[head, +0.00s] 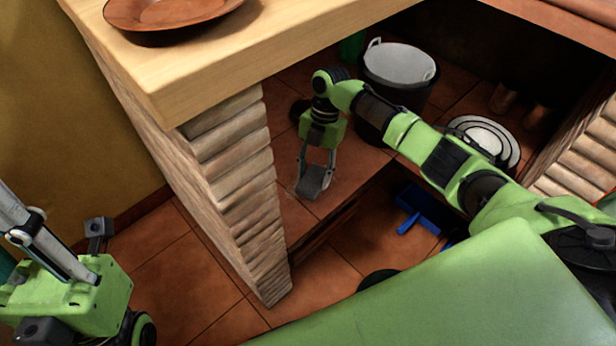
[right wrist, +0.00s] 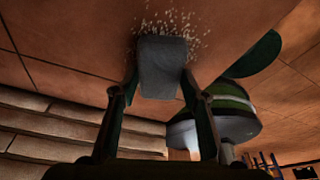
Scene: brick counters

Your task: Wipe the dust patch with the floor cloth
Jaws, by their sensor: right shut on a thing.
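My right gripper (head: 314,174) is shut on the grey floor cloth (head: 312,186) under the counter, low over the tiled floor. In the right wrist view, the cloth (right wrist: 163,68) hangs between the two fingers of the right gripper (right wrist: 160,85). The dust patch (right wrist: 178,19) is a scatter of pale specks around the cloth's far end; the cloth hides part of it. I cannot tell whether the cloth touches the floor. The dust is not clear in the head view. Part of my left gripper (head: 65,290) shows at lower left; its jaw state is unclear.
A brick pillar (head: 235,185) stands left of the right gripper, under a wooden counter (head: 190,60) with a brown plate (head: 170,12). Behind are a dark bucket (head: 399,78) with a light inside and stacked plates (head: 485,140). A blue dustpan (head: 418,208) lies in front.

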